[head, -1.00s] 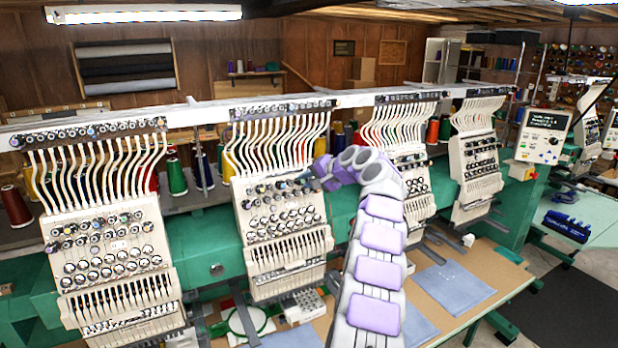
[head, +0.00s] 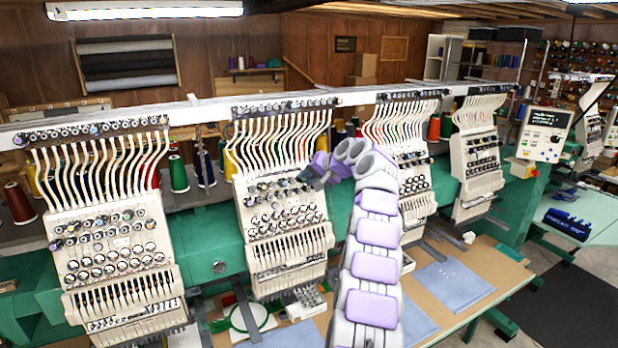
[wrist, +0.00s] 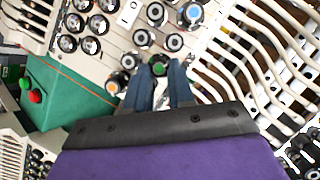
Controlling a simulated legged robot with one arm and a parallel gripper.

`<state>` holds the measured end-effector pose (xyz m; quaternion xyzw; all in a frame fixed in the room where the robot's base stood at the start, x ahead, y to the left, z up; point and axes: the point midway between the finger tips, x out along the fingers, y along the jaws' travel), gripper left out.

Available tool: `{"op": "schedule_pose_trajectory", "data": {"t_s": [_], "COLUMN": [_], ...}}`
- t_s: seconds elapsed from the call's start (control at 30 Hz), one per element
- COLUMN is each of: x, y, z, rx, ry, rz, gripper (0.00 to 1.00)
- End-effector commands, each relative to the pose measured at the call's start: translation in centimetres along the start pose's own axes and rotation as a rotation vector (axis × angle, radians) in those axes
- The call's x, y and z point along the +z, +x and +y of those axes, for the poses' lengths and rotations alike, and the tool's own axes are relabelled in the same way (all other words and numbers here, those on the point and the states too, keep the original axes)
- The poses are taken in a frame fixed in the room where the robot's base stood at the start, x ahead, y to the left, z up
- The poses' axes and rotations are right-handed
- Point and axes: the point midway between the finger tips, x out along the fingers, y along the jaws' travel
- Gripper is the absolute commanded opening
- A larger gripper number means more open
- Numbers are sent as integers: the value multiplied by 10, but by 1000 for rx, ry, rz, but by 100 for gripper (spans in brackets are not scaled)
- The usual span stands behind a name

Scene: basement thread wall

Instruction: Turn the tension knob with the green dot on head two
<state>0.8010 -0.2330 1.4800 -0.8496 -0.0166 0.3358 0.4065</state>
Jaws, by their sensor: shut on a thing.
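Head two (head: 290,262), a cream panel with rows of knobs, is the second head from the left in the head view. In the wrist view the knob with the green dot (wrist: 160,68) sits between my fingertips. My gripper (wrist: 160,76) is shut on this knob, one dark blue finger on each side. In the head view my gripper (head: 306,176) reaches the upper right of the panel from the right, and the knob itself cannot be made out there.
Neighbouring knobs with a blue dot (wrist: 192,14) and an orange dot (wrist: 113,86) are close to my fingers. White thread tubes (head: 275,140) run just above the knobs. Another head (head: 115,250) stands left, and more stand right. Blue cloth (head: 452,286) lies on the table.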

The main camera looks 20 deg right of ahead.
Motion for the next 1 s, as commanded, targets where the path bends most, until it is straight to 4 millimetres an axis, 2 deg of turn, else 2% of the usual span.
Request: {"op": "schedule_pose_trajectory", "data": {"t_s": [0.03, 0.07, 0.3, 0.67, 0.87, 1.0], "x": [4, 4, 2, 0, 1, 0], "y": [4, 4, 2, -4, -28, -53], "z": [6, 6, 5, 2, 3, 3], "rx": [10, 10, 6, 2, 0, 1], "ry": [5, 5, 4, 2, 2, 5], "rz": [-13, -12, -7, -2, -1, -1], "gripper": [0, 26, 48, 48, 48, 48]}}
